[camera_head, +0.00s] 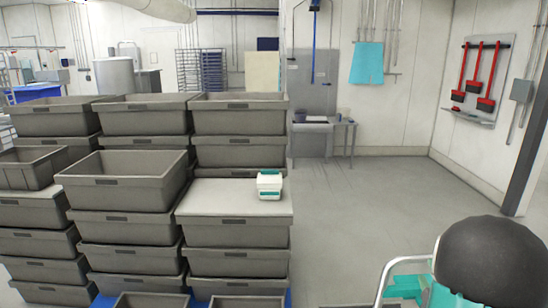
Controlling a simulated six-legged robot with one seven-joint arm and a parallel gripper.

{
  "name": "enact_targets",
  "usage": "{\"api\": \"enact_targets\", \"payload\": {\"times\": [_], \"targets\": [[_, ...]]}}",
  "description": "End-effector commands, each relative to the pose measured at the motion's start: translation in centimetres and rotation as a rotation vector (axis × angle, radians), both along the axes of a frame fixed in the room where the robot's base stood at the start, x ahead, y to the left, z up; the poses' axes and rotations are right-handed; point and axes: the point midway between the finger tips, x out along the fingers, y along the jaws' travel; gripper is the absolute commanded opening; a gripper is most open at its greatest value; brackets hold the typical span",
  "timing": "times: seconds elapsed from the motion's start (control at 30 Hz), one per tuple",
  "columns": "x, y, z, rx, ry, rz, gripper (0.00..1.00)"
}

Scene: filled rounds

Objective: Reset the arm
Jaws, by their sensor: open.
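My gripper is not seen in the head view. At the lower right, a large dark rounded form with teal parts and a pale curved bar fills the corner; it looks like part of my own body or arm, and its fingers, if any, do not show. A small white and teal box (269,187) sits upright on the flat pale top (225,197) of the front right stack of grey crates, near that top's right back part. Nothing touches it from above.
Several stacks of grey crates (128,181) fill the left half, with blue bases at the floor. Open grey floor (370,205) lies right of them. A small table (325,124) stands at the back wall. Red-handled tools (474,78) hang on the right wall.

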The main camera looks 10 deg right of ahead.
Motion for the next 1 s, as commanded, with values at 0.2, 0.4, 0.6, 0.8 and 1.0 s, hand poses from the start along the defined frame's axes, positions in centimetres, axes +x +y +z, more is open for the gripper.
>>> {"api": "enact_targets", "payload": {"times": [0.2, 0.4, 0.6, 0.8, 1.0], "targets": [[3.4, 4.9, 4.1, 0.287, 0.073, -0.078, 0.43], [3.6, 11.2, 6.7, 0.574, 0.158, -0.149, 0.43], [1.0, 19.1, 8.4, 0.856, 0.274, -0.218, 0.43], [-4.4, 27.5, 9.5, 1.103, 0.434, -0.295, 0.43], [-11.5, 34.4, 9.9, 1.27, 0.611, -0.389, 0.43]]}}
